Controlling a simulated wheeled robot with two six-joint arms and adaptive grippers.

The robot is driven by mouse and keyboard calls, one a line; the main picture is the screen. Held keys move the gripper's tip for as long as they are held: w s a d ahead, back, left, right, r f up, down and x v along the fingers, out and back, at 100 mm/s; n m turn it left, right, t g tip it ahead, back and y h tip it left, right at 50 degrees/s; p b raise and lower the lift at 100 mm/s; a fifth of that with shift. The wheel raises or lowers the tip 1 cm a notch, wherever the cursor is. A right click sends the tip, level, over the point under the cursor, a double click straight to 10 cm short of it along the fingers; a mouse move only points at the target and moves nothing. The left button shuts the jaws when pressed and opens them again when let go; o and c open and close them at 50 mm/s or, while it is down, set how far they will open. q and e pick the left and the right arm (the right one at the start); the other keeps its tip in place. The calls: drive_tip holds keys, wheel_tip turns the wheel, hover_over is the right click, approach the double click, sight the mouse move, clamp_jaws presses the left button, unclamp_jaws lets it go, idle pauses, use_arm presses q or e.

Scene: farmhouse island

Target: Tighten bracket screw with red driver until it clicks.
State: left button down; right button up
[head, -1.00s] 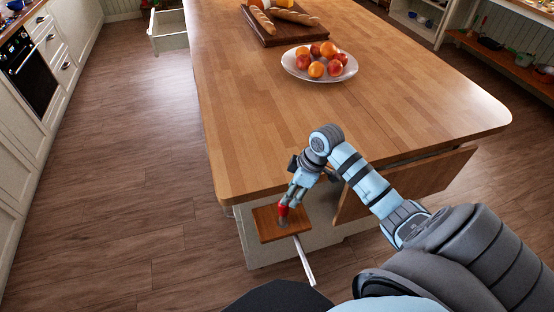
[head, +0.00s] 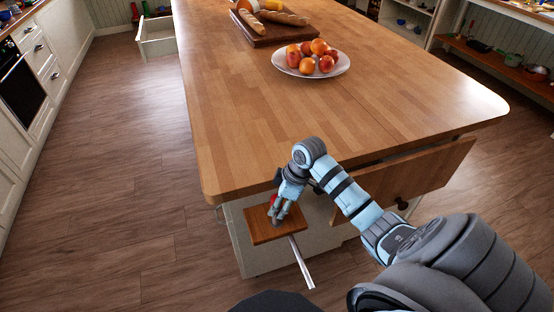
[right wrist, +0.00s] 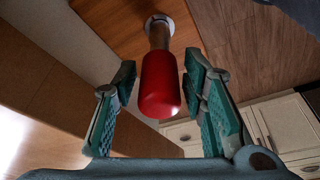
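A driver with a red handle (right wrist: 161,85) and a brownish shaft points at a pale round fitting (right wrist: 159,25) on a wooden surface in the right wrist view. In the head view only a bit of its red (head: 273,199) shows behind my fingers, above a small wooden board (head: 262,232) at the island's near end. My right gripper (head: 279,213) has its fingers on both sides of the handle. In the right wrist view these fingers (right wrist: 160,72) stand apart, with narrow gaps beside the handle. The screw cannot be made out. My left gripper is not in view.
The island top (head: 300,120) holds a fruit plate (head: 311,68) and a bread board (head: 265,39) at the far end. A wooden panel with a knob (head: 430,180) sticks out right of my gripper. A pale metal bar (head: 301,263) extends below the small board.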

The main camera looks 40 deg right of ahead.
clamp_jaws()
drive_tip(key=shift+r+p, duration=0.8)
drive_tip(key=shift+p, duration=0.35)
wheel_tip(320, 180, up, 5)
drive_tip(key=p, duration=0.5)
drive_tip(key=shift+p, duration=0.4)
drive_tip(key=shift+r+p, duration=0.65)
drive_tip(key=shift+r, duration=0.4)
